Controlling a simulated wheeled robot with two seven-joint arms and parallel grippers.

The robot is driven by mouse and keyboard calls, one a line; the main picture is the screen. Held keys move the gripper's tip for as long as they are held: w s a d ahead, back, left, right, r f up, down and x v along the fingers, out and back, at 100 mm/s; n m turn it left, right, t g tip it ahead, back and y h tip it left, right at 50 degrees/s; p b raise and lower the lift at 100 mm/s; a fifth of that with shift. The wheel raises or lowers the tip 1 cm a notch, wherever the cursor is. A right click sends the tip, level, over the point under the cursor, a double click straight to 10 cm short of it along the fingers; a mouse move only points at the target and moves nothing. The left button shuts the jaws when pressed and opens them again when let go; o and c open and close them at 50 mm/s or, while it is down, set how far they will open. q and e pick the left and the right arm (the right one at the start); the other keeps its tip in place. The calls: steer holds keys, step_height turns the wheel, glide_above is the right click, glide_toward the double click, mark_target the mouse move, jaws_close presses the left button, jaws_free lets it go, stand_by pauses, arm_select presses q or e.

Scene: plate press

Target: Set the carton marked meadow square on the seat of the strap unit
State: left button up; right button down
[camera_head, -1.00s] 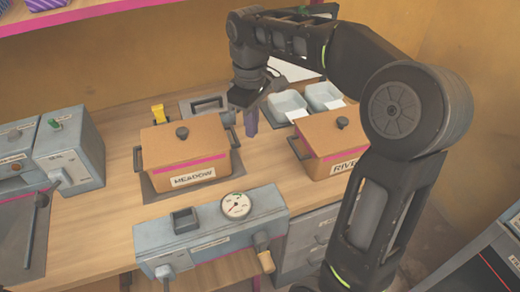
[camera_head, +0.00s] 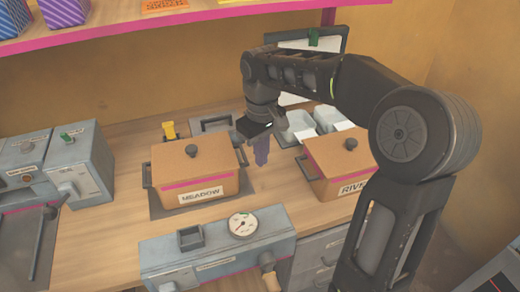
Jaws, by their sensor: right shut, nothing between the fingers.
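The carton marked MEADOW (camera_head: 197,171) is an orange-brown lidded box with a dark knob, two side handles and a pink band. It sits upright on a dark grey plate (camera_head: 157,209), which shows along its front and left edges. The carton looks roughly in line with the plate, but its back edge is hidden. The strap unit's grey-blue front housing (camera_head: 212,243) with a dial stands in front. My right gripper (camera_head: 261,161) is shut and empty, just right of the carton's right handle, apparently apart from it. My left gripper is out of view.
A similar carton marked RIVER (camera_head: 337,157), its label partly hidden by my right arm, stands to the right. Pale trays (camera_head: 299,125) lie behind the gripper. A grey machine (camera_head: 78,168) is at left. A pink-edged shelf (camera_head: 190,17) hangs above.

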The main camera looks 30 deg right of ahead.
step_height(320, 180, down, 7)
steer(key=w+p, duration=0.1)
steer(key=w, duration=0.1)
steer(key=shift+w+a+r+p, duration=0.15)
steer(key=shift+w+a+p, duration=0.05)
steer(key=shift+w+p, duration=0.15)
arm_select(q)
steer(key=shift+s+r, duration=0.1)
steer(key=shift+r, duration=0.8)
arm_select(e)
steer(key=shift+w+a, duration=0.1)
steer(key=shift+w, duration=0.55)
